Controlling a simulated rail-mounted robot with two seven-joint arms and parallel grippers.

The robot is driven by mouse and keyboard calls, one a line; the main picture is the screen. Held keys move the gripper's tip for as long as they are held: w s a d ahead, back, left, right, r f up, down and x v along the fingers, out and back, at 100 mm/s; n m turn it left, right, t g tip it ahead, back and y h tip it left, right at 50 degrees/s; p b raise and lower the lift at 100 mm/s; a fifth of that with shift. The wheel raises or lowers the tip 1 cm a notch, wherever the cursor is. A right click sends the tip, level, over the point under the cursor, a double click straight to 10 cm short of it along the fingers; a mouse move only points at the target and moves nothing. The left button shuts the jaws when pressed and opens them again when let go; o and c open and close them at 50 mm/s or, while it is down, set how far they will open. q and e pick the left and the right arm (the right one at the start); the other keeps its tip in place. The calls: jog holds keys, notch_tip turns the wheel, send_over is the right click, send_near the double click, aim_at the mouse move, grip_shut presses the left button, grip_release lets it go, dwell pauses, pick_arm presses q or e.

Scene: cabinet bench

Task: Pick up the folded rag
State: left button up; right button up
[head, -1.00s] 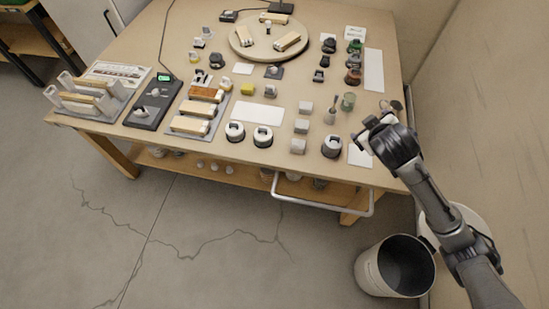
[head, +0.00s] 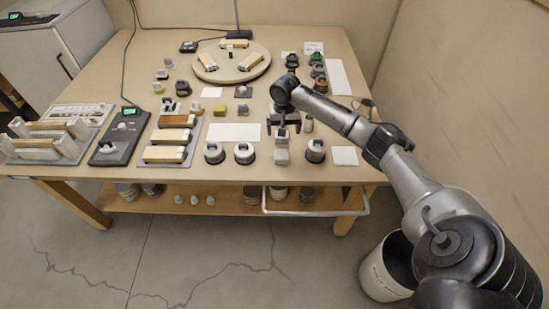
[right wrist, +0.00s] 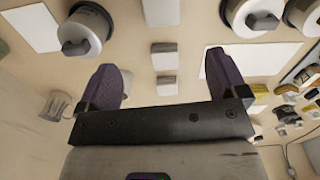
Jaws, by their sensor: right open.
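I cannot tell for sure which object is the folded rag. Small pale grey blocks (head: 281,157) stand in a row at the front right of the bench; they also show between my fingers in the right wrist view (right wrist: 166,86). Flat white squares and sheets lie about, such as the one at the front right corner (head: 345,156). My right gripper (head: 283,125) is over the row of blocks and hides part of it. Its two dark fingers are wide apart, with nothing held between them in the right wrist view (right wrist: 162,72). My left gripper is not in view.
A large white sheet (head: 235,132) lies left of the blocks. A round board (head: 232,74) is at the back. A bin (head: 378,275) stands on the floor.

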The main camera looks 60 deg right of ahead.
jog(key=m+b, duration=0.1)
jog(key=b, duration=0.2)
send_over(282, 154)
notch_tip(282, 154, down, 9)
jog(key=shift+d+r, duration=0.1)
jog(key=shift+r, duration=0.1)
jog(key=shift+f+b, duration=1.15)
jog(key=shift+f, duration=1.5)
jog(key=c, duration=1)
jog(key=shift+r, duration=0.2)
